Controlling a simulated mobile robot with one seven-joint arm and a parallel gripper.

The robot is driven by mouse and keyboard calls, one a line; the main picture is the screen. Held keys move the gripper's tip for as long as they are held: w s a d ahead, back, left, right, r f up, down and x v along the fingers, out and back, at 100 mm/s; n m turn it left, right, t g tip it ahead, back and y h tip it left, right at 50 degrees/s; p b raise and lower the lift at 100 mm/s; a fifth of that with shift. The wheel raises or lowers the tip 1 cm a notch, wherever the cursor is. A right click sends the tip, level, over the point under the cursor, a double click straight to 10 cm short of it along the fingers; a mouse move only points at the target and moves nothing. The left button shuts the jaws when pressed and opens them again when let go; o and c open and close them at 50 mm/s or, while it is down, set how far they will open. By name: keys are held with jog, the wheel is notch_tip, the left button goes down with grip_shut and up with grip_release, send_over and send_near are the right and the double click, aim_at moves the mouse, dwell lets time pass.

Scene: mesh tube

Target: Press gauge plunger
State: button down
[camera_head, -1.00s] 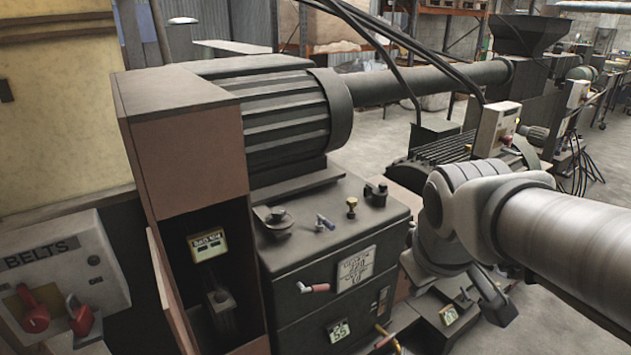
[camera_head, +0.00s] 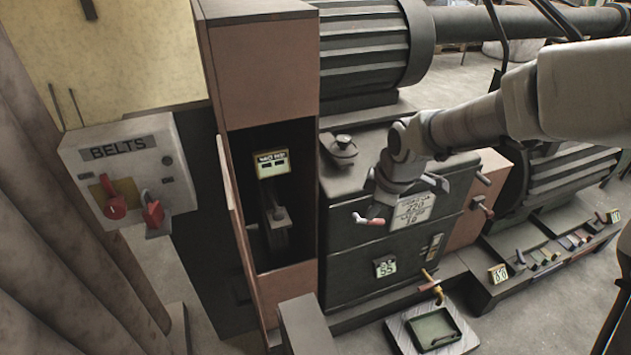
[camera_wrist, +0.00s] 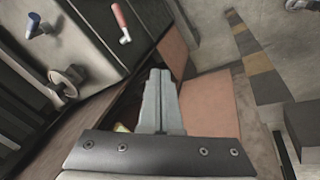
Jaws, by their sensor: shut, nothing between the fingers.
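A dark upright post with a blocky top (camera_head: 277,212), which looks like the gauge plunger, stands inside the narrow open bay of the brown cabinet (camera_head: 264,75). A small yellow-framed gauge or label (camera_head: 272,163) is above it on the bay's back wall. My arm reaches in from the upper right, and its wrist is in front of the dark machine box, right of the bay. My gripper (camera_wrist: 160,75) is shut and empty in the wrist view, apart from the post. The fingers point toward brown panels. The plunger cannot be made out in the wrist view.
A red-handled lever (camera_head: 368,219) sticks out of the machine box near my wrist; it also shows in the wrist view (camera_wrist: 121,22). The BELTS switch box (camera_head: 126,170) is at the left. A green tray (camera_head: 436,329) is on the floor at the lower right.

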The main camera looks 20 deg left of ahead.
aim_at(279, 215)
jog(key=w+a+f+n+g+y, duration=0.1)
jog(key=a+f+n+y, duration=0.1)
jog(key=a+f, duration=0.3)
jog(key=w+a+f+n+y+b, duration=0.1)
jog(key=a+f+n, duration=0.3)
jog(key=a, duration=0.6)
jog(key=shift+w+a+f+n+g+y, duration=0.15)
jog(key=shift+w+f+n+g+y, duration=0.25)
jog(key=shift+y, duration=0.5)
jog(key=shift+w, duration=0.1)
jog(key=shift+f, duration=0.1)
jog(key=w+a+f+b, duration=0.1)
jog(key=w+a+f, duration=0.3)
jog(key=a+f, duration=0.4)
jog(key=shift+a, duration=0.25)
jog(key=shift+w, duration=0.15)
